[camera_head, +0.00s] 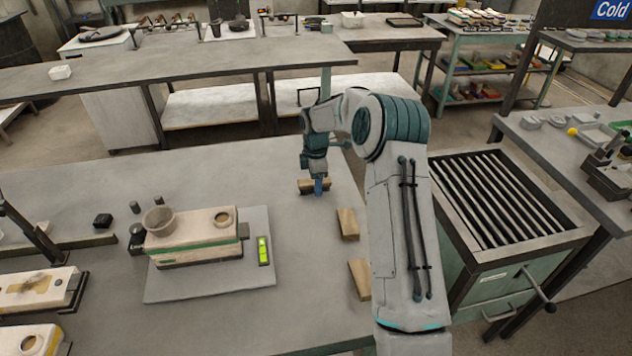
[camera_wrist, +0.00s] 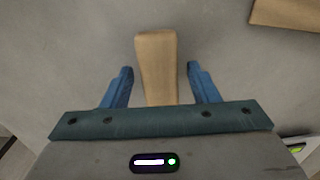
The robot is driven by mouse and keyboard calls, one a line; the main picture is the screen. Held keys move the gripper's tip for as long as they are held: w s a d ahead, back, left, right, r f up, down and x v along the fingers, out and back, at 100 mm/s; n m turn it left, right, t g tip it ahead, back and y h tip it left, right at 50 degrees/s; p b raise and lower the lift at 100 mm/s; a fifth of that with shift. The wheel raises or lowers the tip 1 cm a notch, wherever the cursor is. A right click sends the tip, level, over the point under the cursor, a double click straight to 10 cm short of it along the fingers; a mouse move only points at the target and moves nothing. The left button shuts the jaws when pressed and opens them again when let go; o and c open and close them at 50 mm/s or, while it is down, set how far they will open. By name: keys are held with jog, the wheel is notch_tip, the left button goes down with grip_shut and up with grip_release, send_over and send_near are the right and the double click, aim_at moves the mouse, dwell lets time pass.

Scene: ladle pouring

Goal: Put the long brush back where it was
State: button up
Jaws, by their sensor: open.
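My gripper (camera_head: 318,190) points down over the right part of the grey worktable. Its two blue fingers (camera_wrist: 159,68) are open. A light wooden piece (camera_wrist: 156,50) lies between and beyond the fingertips in the wrist view, with a gap on both sides. In the head view this wooden piece (camera_head: 306,186) lies on the table, partly hidden by the gripper. I see no bristles on it, and I cannot make out a long brush for sure in either view.
Two more wooden pieces (camera_head: 347,224) (camera_head: 358,280) lie nearer on the worktable (camera_head: 310,250). A grey plate (camera_head: 200,290) at left bears a pale mould with a cup (camera_head: 159,220) and a green level (camera_head: 263,250). A slatted cart (camera_head: 510,210) stands at right.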

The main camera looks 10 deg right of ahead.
notch_tip(320, 180, up, 12)
jog(key=f, duration=0.1)
jog(key=s+a+r+m, duration=0.2)
jog(key=s+r+m, duration=0.1)
jog(key=s+r, duration=0.45)
jog(key=s+d+m+t, duration=0.1)
jog(key=s+m+t, duration=0.2)
jog(key=s+m, duration=1.2)
jog(key=s+b, duration=0.1)
jog(key=s, duration=1.5)
jog(key=shift+s+d, duration=0.25)
jog(key=shift+d, duration=0.1)
jog(key=shift+f, duration=0.1)
